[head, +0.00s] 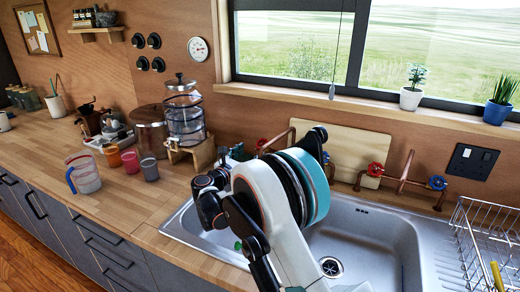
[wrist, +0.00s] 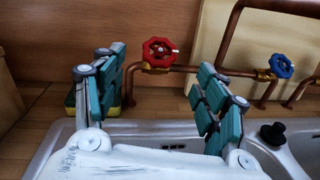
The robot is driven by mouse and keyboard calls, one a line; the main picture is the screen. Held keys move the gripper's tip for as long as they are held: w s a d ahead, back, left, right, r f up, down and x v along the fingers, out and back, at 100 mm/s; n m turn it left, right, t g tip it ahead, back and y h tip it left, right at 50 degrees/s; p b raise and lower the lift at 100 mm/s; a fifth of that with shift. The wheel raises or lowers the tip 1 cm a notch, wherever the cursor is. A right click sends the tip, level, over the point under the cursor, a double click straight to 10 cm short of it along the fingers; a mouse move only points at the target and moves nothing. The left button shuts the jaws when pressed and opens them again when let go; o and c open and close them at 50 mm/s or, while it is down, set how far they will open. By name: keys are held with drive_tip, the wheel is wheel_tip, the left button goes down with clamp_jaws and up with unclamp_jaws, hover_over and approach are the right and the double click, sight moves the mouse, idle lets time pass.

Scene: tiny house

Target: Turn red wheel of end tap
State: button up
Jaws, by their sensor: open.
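A red wheel (wrist: 160,53) on a copper pipe shows in the wrist view, against the wooden wall, beyond and between the fingertips. My gripper (wrist: 164,75) is open, with teal-padded fingers apart and nothing between them; I see no contact with the wheel. A blue wheel (wrist: 281,66) sits on the same pipework to the right. Another tap farther right has a red wheel (head: 375,169) and a blue wheel (head: 437,183). My arm hides part of the pipework there.
A cutting board (head: 335,148) leans on the wall behind the pipes. The steel sink (head: 375,235) lies below. A yellow-green sponge (wrist: 71,98) is behind the left finger. A glass dispenser (head: 184,115) and cups stand left; a dish rack (head: 480,235) stands right.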

sight(261, 145)
drive_tip(key=b+x, duration=0.1)
drive_tip(key=x, duration=0.6)
drive_tip(key=shift+w+d+b, duration=0.15)
drive_tip(key=shift+w+b, duration=0.25)
drive_tip(key=c, duration=1.1)
